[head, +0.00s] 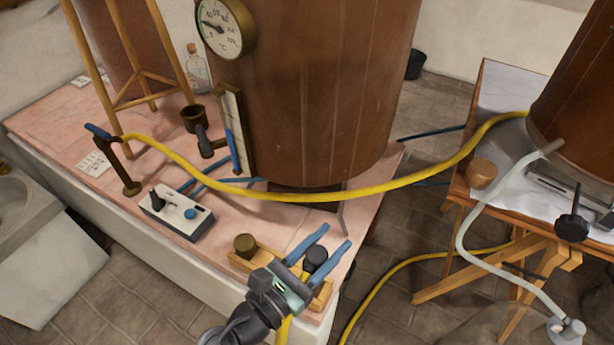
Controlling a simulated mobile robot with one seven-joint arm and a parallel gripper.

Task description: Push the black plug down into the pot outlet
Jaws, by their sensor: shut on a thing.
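The black plug (316,257) is between the two blue fingers of my gripper (335,238), at the right end of a wooden block near the platform's front edge. My gripper is shut on the plug. Whether the plug's lower end still sits in the block is hidden by the fingers. The pot outlet appears to be the dark, open-topped cup fitting (195,118) on a short pipe at the left side of the big wooden pot (310,90). It stands to the upper left of my gripper, well apart from it.
The wooden block (266,266) also carries a brass-coloured cap (245,245). A yellow hose (330,196) crosses in front of the pot. A control box (177,213) with a lever and a blue knob lies to the left. A glass bottle (197,70) stands behind the outlet.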

